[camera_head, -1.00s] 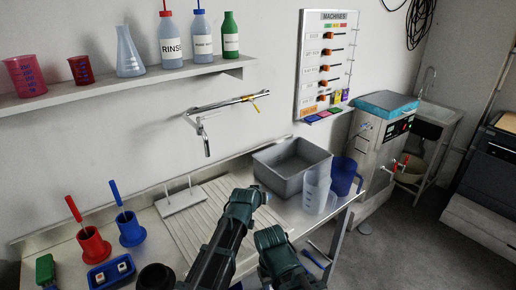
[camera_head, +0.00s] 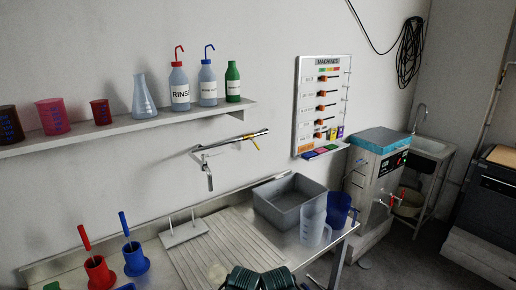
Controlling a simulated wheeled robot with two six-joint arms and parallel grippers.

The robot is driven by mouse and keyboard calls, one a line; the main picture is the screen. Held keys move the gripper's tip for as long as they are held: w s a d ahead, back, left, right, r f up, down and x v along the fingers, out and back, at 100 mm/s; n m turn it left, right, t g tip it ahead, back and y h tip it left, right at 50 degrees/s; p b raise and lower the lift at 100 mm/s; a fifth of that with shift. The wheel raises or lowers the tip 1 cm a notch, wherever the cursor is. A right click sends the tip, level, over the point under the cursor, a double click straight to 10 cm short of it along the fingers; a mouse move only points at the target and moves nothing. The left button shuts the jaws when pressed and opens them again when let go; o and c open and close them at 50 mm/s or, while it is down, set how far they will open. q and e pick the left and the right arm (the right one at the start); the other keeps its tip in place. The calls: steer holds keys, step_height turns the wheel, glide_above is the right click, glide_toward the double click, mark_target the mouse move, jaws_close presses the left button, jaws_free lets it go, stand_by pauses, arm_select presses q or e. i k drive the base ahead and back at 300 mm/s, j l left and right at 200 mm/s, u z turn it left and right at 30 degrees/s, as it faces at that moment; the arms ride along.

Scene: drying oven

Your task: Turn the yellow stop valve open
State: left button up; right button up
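A metal pipe fixture (camera_head: 232,141) is fixed to the white wall below the shelf, with a spout hanging down at its left. The small yellow stop valve handle (camera_head: 253,143) sits on the pipe near its right end and points down and to the right. It is small, so its exact turn is hard to tell. Nothing touches it. Dark green ridged parts of my two arms show at the bottom edge, below and well apart from the valve. No fingertips of either gripper are visible.
A shelf (camera_head: 120,126) with bottles, a flask and beakers runs above the pipe's left. Below are a ribbed draining board (camera_head: 228,240), a grey basin (camera_head: 290,203), a clear jug (camera_head: 314,222) and a blue jug (camera_head: 338,209). Wall around the valve is clear.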

mark_target(255, 144)
steer(key=i+l+z, duration=0.3)
steer(key=l, duration=0.3)
steer(key=i+l+z, duration=0.3)
steer(key=l, duration=0.2)
steer(key=i+l+z, duration=0.35)
steer(key=l, duration=0.15)
steer(key=i+l+z, duration=0.3)
steer(key=i, duration=0.2)
steer(key=i+z, duration=0.3)
steer(key=i, duration=0.2)
steer(key=i+u, duration=0.35)
steer(key=i+l+u, duration=0.15)
steer(key=i+u, duration=0.4)
steer(key=u, duration=0.25)
steer(key=i+l+u, duration=0.15)
steer(key=u, duration=0.35)
steer(key=i+l+u, duration=0.2)
steer(key=u, duration=0.25)
steer(key=i+l+u, duration=0.2)
steer(key=u, duration=0.25)
steer(key=i+l+u, duration=0.2)
steer(key=u, duration=0.2)
steer(key=i+l+u, duration=0.1)
steer(key=l+u, duration=0.3)
steer(key=i+l+u, duration=0.1)
steer(key=u, duration=0.3)
steer(key=l+u, duration=0.35)
steer(key=i+l, duration=0.05)
steer(key=l, duration=0.05)
